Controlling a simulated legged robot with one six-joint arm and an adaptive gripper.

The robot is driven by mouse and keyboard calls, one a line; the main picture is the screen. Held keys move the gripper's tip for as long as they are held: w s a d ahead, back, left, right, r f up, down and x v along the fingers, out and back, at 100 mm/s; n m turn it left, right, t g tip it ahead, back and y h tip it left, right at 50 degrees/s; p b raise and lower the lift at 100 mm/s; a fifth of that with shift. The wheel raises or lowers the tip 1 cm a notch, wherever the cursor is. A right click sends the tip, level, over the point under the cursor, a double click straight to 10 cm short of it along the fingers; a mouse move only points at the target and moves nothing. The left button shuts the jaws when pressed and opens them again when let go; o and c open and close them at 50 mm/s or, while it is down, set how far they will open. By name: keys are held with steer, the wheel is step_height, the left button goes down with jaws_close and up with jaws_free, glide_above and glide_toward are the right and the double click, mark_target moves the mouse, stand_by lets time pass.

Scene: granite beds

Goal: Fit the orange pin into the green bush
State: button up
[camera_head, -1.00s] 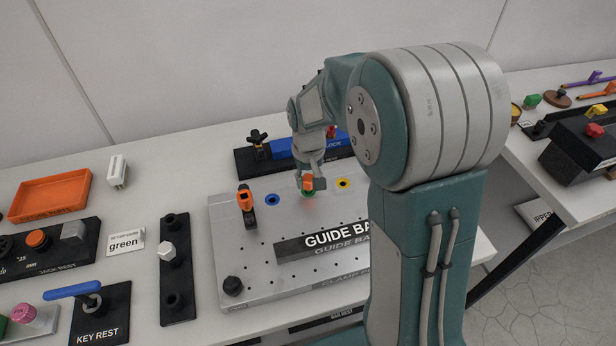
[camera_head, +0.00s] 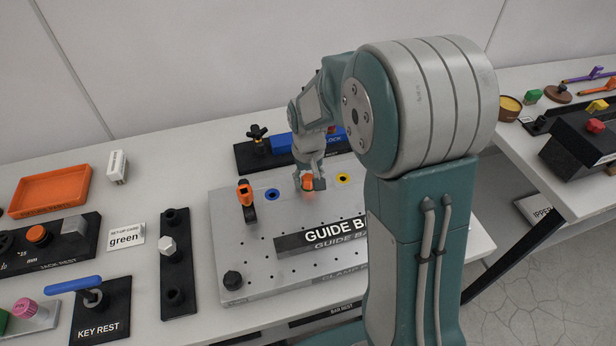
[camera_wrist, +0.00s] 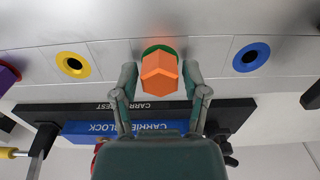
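The orange pin (camera_wrist: 160,72) is between the two fingers of my gripper (camera_wrist: 160,70), which close in on its sides. In the head view, the pin (camera_head: 307,182) and my gripper (camera_head: 310,184) are over the metal plate, between the blue-ringed and yellow-ringed holes. The green bush (camera_wrist: 158,48) shows as an arc behind the pin's head in the wrist view. The pin covers most of it, and it is hidden in the head view. The pin's lower end is hidden, so I cannot tell whether it is in the bush.
A blue-ringed bush (camera_head: 272,194) and a yellow-ringed bush (camera_head: 343,178) flank the spot. An orange-topped piece (camera_head: 245,194) stands on the plate to the left. The guide bar (camera_head: 320,236) lies in front. The blue carrier block (camera_head: 281,143) is behind.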

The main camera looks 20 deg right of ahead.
steer(key=shift+r, duration=0.1)
stand_by(0.3)
steer(key=shift+r, duration=2.4)
step_height(320, 180, up, 11)
steer(key=s+r+t, duration=0.2)
steer(key=s+t, duration=0.3)
steer(key=s, duration=1.5)
steer(key=shift+s+t, duration=0.3)
steer(key=shift+s, duration=0.1)
